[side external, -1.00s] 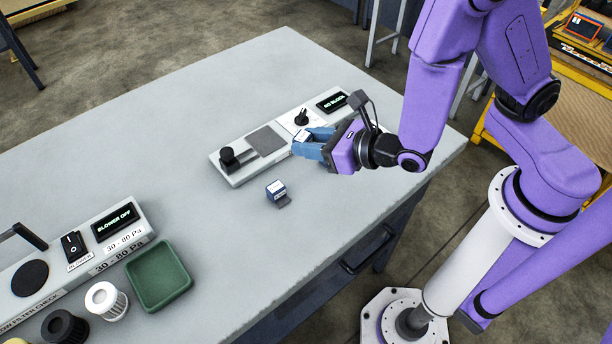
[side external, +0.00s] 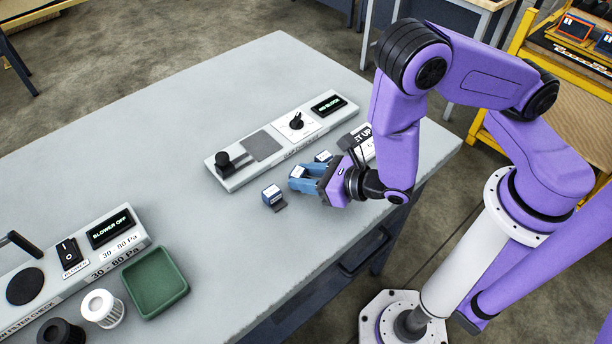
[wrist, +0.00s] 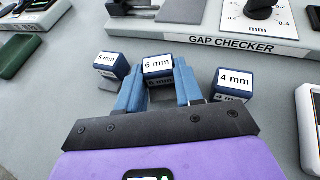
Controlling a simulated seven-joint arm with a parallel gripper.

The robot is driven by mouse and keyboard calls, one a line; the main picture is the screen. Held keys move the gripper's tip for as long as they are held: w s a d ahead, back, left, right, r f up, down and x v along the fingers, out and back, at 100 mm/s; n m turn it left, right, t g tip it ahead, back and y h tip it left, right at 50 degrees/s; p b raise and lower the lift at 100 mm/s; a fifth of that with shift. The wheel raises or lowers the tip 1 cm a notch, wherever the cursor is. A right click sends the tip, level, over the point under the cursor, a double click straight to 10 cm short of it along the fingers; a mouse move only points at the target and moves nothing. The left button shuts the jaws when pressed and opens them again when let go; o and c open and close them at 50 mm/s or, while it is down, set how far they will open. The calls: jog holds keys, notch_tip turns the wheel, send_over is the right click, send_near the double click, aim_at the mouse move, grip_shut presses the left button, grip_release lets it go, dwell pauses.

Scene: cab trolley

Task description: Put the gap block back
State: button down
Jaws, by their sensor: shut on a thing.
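My gripper (side external: 303,180) is shut on a blue block with a white top marked 6 mm (wrist: 158,65). The block also shows at the fingertips in the side view (side external: 297,171). In the wrist view a 5 mm block (wrist: 110,62) stands to its left and a 4 mm block (wrist: 234,78) to its right, roughly in a row. In the side view these are the near block (side external: 271,194) and the far one (side external: 323,156). I cannot tell whether the held block touches what is under it. The gap checker (side external: 237,180) lies just beyond; its display (side external: 329,105) reads NO BLOCK.
A white sign or device (side external: 362,142) stands close to my gripper on the far side. A blower box (side external: 135,245), a green tray (side external: 157,308) and filters (side external: 102,308) are at the lower left. The table's middle and back are clear.

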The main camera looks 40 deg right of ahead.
jog(key=shift+f, duration=0.25)
jog(key=c, duration=0.7)
grip_release()
jog(key=shift+c, duration=0.2)
